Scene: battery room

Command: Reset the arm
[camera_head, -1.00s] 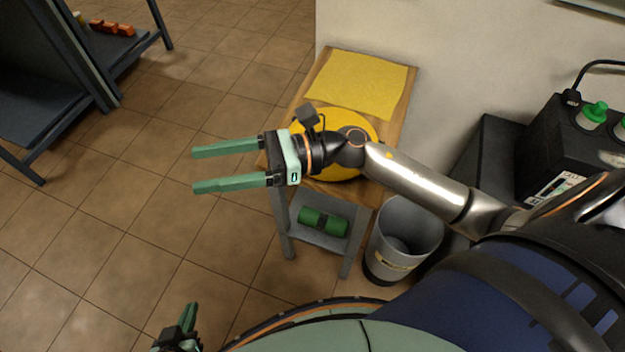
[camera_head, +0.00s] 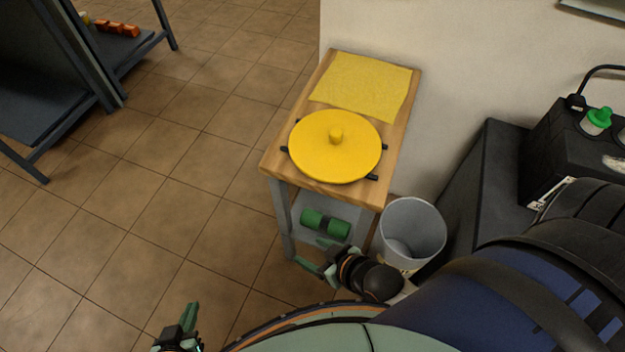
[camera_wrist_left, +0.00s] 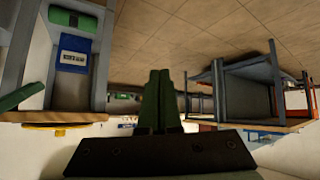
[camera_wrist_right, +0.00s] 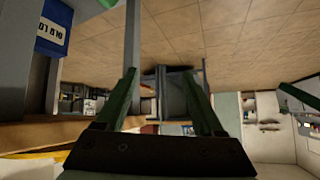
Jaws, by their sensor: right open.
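My right gripper (camera_head: 309,253) is drawn in close to my body, low in front of the small wooden-topped table (camera_head: 270,163). Its two green fingers stand apart and hold nothing, as the right wrist view also shows (camera_wrist_right: 158,75). My left gripper (camera_head: 191,309) is at the bottom of the head view, left of centre, above the floor and clear of the table. In the left wrist view its green fingers (camera_wrist_left: 160,75) lie together with nothing between them. Most of my left arm is out of the head view.
A round yellow lid (camera_head: 325,160) and a yellow cloth (camera_head: 360,85) lie on the table; a green roll (camera_head: 325,224) is on its lower shelf. A grey bin (camera_head: 413,222) stands right of it. A black battery (camera_head: 550,140) is at right.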

